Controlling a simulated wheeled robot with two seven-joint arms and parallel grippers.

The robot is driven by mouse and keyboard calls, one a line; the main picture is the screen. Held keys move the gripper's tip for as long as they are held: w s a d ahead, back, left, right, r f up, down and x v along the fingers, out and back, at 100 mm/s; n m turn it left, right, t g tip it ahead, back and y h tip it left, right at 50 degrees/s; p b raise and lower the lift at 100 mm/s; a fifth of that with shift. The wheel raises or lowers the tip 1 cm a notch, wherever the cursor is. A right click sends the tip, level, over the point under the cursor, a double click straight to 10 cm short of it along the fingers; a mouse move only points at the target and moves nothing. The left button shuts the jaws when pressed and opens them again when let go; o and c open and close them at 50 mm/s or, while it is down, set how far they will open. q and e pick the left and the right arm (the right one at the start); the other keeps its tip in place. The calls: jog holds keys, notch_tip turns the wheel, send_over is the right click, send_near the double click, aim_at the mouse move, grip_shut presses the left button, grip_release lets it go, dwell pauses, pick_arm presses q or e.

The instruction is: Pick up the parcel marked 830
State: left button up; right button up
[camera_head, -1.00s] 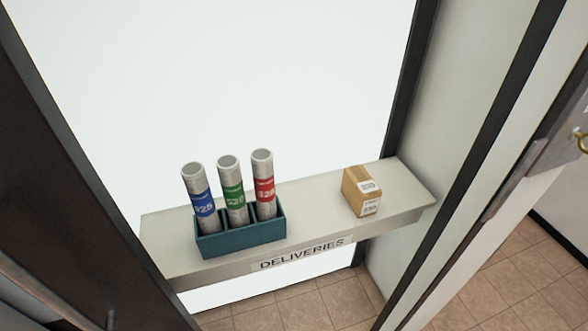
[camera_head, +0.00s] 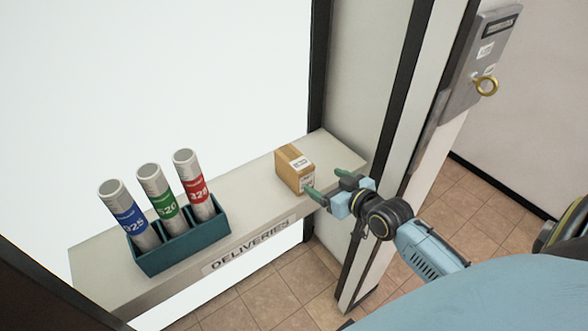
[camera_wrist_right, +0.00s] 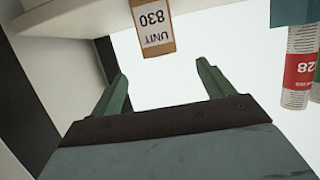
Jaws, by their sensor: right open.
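The parcel (camera_head: 288,166) is a small brown cardboard box with white labels, standing on the right part of the deliveries shelf (camera_head: 250,178). In the right wrist view the parcel (camera_wrist_right: 153,24) shows a label reading UNIT 830, upside down, ahead of the fingers. My right gripper (camera_head: 326,185) is open and empty, at the shelf's front edge just right of the parcel. Its two green fingers also show in the right wrist view (camera_wrist_right: 160,85), apart, with a clear gap between them and the parcel. My left gripper is not in view.
A teal holder (camera_head: 183,249) with a blue-banded tube (camera_head: 130,220), a green-banded tube (camera_head: 160,195) and a red-banded tube (camera_head: 194,185) stands on the shelf's left part. A pale door frame (camera_head: 395,140) rises close behind my right arm. Shelf space between holder and parcel is clear.

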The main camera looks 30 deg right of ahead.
aim_at(299, 162)
jog(key=x, duration=0.4)
jog(key=r+b+x, duration=0.1)
jog(key=x, duration=0.3)
jog(key=shift+w+a+r, duration=0.15)
jog(key=shift+w+r, duration=0.1)
jog(key=b+x, duration=0.1)
jog(key=x, duration=0.3)
jog(key=shift+f, duration=0.2)
jog(key=shift+w+f, duration=0.15)
jog(key=shift+w, duration=0.4)
jog(key=c, duration=1.5)
